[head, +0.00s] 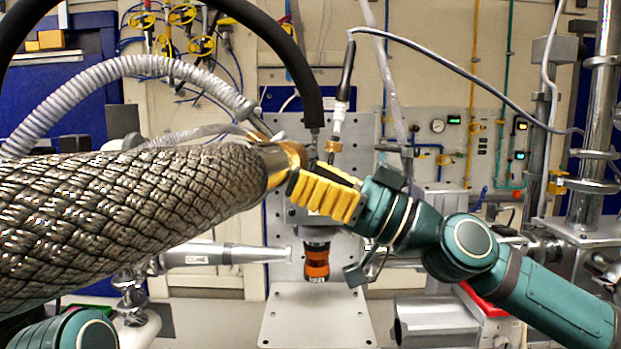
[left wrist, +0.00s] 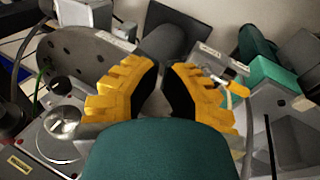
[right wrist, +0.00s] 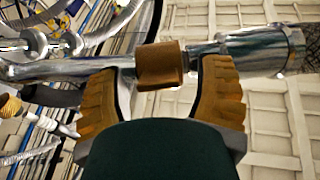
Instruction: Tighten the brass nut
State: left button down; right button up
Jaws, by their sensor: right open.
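The brass nut (right wrist: 160,66) shows in the right wrist view on a bright metal tube, with a braided hose (right wrist: 312,42) at the right end. My right gripper (right wrist: 160,85) is open, with one yellow finger on each side of the nut; I cannot tell whether they touch it. In the head view the right gripper (head: 325,192) is beside the brass end of the large braided hose (head: 120,215); I cannot make out the nut there. My left gripper (left wrist: 162,72) shows in the left wrist view with its fingertips close together. A dark cylinder (left wrist: 165,42) is behind them; any grip is unclear.
In the head view a grey ribbed hose (head: 130,65) and black cables arch overhead. A black and orange cylinder (head: 317,262) stands below the right gripper, above a bare metal plate (head: 315,320). A silver tube (head: 225,254) points in from the left.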

jog(key=shift+d, duration=0.15)
grip_shut()
pick_arm(q)
jog(key=shift+r, duration=0.1)
pick_arm(e)
jog(key=shift+r, duration=0.1)
